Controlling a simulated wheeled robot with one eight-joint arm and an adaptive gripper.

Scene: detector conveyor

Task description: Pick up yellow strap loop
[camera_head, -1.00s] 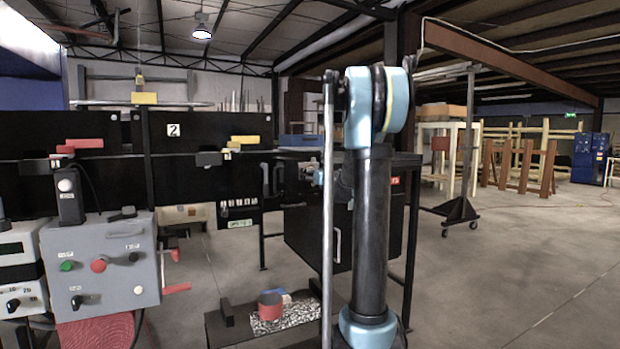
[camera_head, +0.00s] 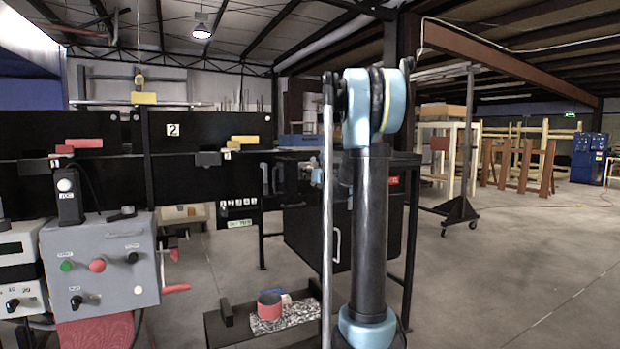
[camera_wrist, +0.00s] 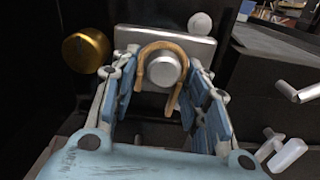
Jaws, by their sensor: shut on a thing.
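The yellow strap loop (camera_wrist: 161,47) shows tan-yellow in the wrist view, as an upside-down U. It arches over a round silver knob (camera_wrist: 164,71), with its two ends hanging down on either side. My gripper (camera_wrist: 163,82) has one blue-grey finger on each side of the loop and is shut on it. The exact contact at the fingertips is hard to make out. In the head view my arm's upright links show, but I cannot make out my gripper or the loop there.
A silver plate (camera_wrist: 203,50) lies behind the knob. A brass knob (camera_wrist: 86,50) is at left and silver handles (camera_wrist: 296,93) at right. In the head view, a grey control box (camera_head: 100,265) and a low black tray (camera_head: 225,335) stand nearby.

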